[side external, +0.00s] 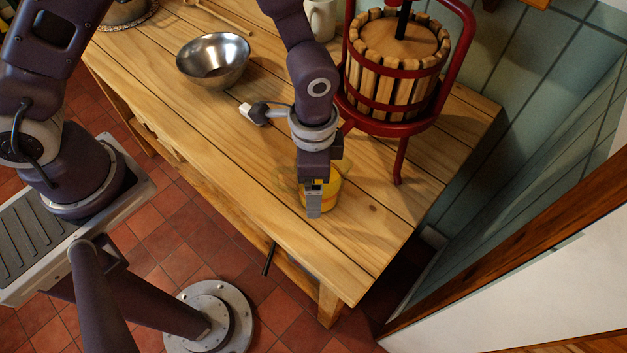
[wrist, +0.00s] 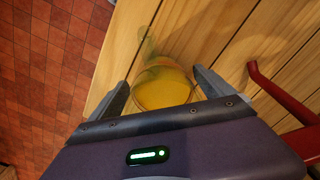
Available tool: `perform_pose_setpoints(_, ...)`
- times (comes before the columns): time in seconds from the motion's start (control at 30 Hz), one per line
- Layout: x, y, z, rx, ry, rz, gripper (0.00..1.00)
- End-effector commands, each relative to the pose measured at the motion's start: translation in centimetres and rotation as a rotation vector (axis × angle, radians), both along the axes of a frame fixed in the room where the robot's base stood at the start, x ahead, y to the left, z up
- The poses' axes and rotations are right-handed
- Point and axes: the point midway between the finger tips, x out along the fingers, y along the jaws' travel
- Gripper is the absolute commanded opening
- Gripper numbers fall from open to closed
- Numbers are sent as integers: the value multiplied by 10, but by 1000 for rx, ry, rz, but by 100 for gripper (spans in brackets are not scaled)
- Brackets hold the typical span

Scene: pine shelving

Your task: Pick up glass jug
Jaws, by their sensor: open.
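The glass jug (side external: 334,193) holds a yellow-orange liquid and stands on the wooden table near its front edge. In the side external view my gripper (side external: 314,212) hangs over it and hides much of it. In the wrist view the jug (wrist: 164,86) sits between the two fingers of my gripper (wrist: 164,88), which are spread apart. A gap shows between the jug and each finger. A greenish clear part of the jug, perhaps its handle or spout, points away from the gripper.
A red-framed wooden press (side external: 397,70) stands behind and right of my gripper; its red leg also shows in the wrist view (wrist: 283,95). A metal bowl (side external: 213,62) sits further left, and a pale mug (side external: 320,18) at the back. The table (side external: 345,255) is clear in front.

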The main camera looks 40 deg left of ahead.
Motion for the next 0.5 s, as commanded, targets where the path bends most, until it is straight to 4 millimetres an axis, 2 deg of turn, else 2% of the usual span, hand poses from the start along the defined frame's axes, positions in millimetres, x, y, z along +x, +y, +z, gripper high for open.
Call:
perform_pose_setpoints(0.1,0,1,-13,1,1,1,92)
perform_pose_setpoints(0.33,1,0,-14,0,-1,1,91)
perform_pose_setpoints(0.5,1,0,-14,-1,-1,2,57)
